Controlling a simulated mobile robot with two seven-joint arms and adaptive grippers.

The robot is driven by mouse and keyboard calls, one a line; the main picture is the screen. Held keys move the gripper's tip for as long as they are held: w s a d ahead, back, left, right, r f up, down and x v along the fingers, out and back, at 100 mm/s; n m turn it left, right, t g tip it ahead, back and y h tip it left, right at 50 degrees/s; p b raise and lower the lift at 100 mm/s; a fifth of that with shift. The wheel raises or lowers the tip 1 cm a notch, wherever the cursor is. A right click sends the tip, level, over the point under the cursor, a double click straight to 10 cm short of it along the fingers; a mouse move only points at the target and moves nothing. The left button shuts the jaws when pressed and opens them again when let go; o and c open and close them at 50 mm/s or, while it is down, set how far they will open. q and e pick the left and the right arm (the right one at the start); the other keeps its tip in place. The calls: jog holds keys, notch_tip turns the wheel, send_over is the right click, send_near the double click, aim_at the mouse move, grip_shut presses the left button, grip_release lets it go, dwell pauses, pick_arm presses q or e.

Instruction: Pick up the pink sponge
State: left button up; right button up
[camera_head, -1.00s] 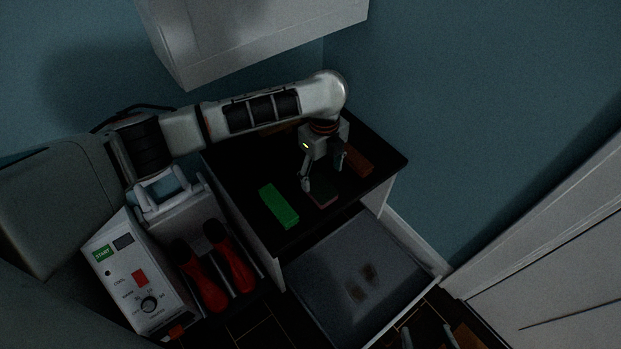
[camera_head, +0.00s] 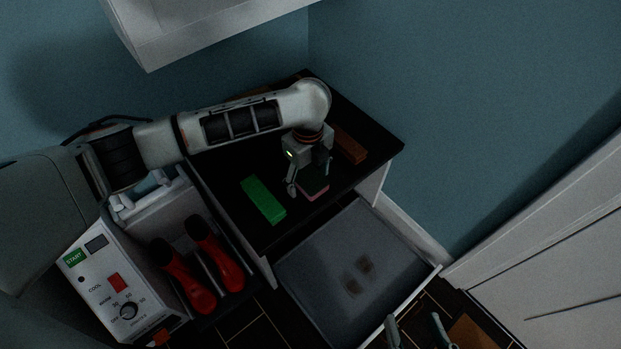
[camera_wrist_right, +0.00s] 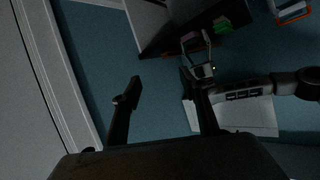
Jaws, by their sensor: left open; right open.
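The pink sponge (camera_head: 313,193) lies near the front edge of the black cabinet top, with a dark upper face and a pink side. My left gripper (camera_head: 309,181) points down over it, open, with one finger at its left and one at its far right. I cannot tell whether the fingers touch it.
A green block (camera_head: 263,200) lies left of the sponge and a brown block (camera_head: 350,146) behind it to the right. An open drawer (camera_head: 318,283) sticks out below, with small brown pieces inside. Red boots (camera_head: 213,255) stand at the left. A wall cabinet (camera_head: 205,25) hangs above.

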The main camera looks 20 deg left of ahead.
pick_arm(q)
jog(key=shift+w+r, duration=0.15)
jog(key=shift+r, duration=0.2)
jog(key=c, duration=0.8)
jog(key=shift+c, duration=0.4)
